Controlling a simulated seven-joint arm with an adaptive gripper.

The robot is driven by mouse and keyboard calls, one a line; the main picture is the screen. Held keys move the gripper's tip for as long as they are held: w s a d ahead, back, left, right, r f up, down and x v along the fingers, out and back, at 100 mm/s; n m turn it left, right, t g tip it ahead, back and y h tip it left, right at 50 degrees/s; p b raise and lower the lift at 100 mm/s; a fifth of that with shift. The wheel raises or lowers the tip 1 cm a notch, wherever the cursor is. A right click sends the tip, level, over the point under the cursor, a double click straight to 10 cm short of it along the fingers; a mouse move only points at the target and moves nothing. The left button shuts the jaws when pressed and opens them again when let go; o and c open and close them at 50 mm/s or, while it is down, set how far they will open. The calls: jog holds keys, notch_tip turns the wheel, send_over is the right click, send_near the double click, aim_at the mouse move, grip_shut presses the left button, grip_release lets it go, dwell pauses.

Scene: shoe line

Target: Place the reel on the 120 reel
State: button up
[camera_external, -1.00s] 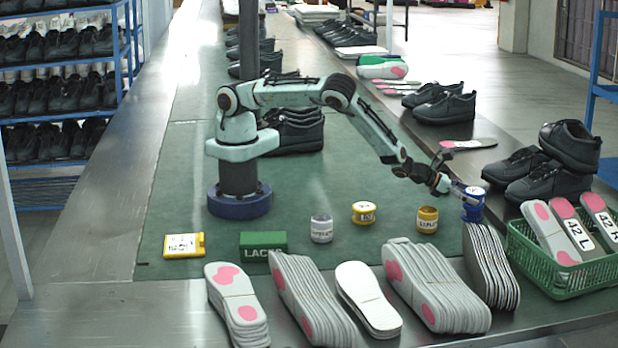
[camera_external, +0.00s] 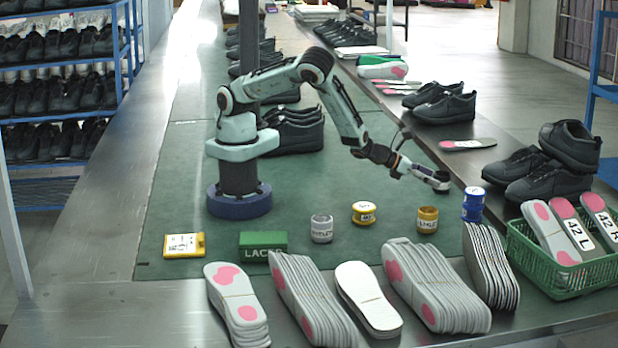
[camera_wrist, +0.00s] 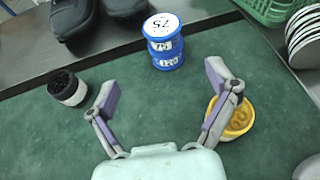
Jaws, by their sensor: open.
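Two blue reels (camera_external: 473,204) stand stacked upright at the right edge of the green mat. In the wrist view the upper blue reel (camera_wrist: 163,25) has a white top, and its label looks like 75 upside down. The lower blue reel (camera_wrist: 167,60) seems labelled 120, also upside down. The upper reel sits squarely on the lower one. My gripper (camera_external: 418,174) is raised above the mat, left of and behind the stack. In the wrist view my gripper (camera_wrist: 163,86) is open and empty, with the stack beyond its spread fingers, apart from them.
A yellow tin (camera_external: 428,218) stands near the stack, beside my right finger in the wrist view. A pale pot with dark contents (camera_wrist: 68,88) stands at left. Insole stacks (camera_external: 437,285) line the front; a green basket (camera_external: 565,278) and shoes (camera_external: 550,183) are at right.

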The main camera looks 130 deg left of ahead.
jog(key=s+d+r+n+g+h, duration=0.2)
jog(key=s+d+r+n+g, duration=0.1)
jog(key=s+d+r+n, duration=0.2)
jog(key=s+d+r+n+g+h, duration=0.2)
jog(key=s+d+r+n+g, duration=0.2)
jog(key=s+d+n, duration=0.5)
jog(key=s+d+r+n+g+h, duration=0.2)
jog(key=s+d+r+n+g, duration=0.2)
jog(key=s+n, duration=1.1)
jog(key=s+d+r, duration=0.1)
jog(key=d+r, duration=0.2)
jog(key=shift+s+h, duration=0.4)
jog(key=shift+d, duration=0.1)
dwell(4.3)
